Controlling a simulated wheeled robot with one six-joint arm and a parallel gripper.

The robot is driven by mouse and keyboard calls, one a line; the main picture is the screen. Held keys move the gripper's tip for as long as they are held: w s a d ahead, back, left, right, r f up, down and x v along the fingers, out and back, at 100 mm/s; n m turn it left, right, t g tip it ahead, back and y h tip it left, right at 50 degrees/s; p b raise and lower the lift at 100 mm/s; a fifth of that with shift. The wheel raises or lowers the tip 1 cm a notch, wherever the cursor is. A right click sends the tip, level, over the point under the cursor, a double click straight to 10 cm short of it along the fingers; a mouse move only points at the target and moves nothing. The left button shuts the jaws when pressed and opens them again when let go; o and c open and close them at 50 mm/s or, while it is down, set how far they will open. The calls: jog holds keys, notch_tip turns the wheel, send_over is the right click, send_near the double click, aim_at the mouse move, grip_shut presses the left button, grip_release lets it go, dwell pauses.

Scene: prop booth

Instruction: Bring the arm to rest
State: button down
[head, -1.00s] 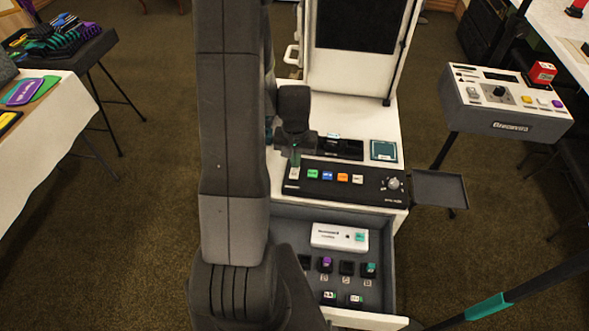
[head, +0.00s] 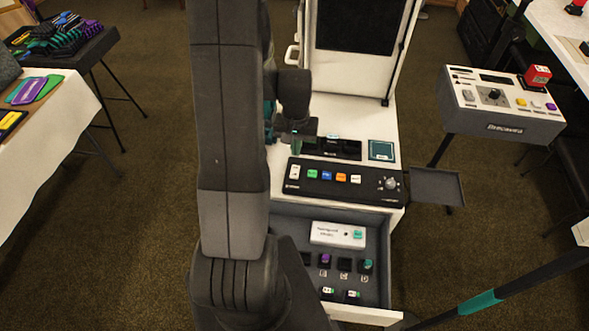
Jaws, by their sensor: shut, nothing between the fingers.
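My gripper (head: 296,147) is seen from above in the head view, past my upright arm. It is shut and empty. Its teal-marked fingertips appear just beyond the back left corner of the black button panel (head: 343,182), near the white button (head: 294,172). Some gap seems to lie between fingertips and panel, but its height is hard to tell. My arm hides part of the white cabinet's left side.
The cabinet's drawer (head: 286,222) is open, holding a white box (head: 338,234) and several small dark blocks. A grey control console (head: 502,103) and a small side tray (head: 436,186) stand right. A cloth-covered table (head: 55,135) stands left. Carpet lies between.

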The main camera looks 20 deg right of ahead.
aim_at(296, 168)
jog(key=shift+f+b, duration=2)
jog(key=shift+f, duration=1.05)
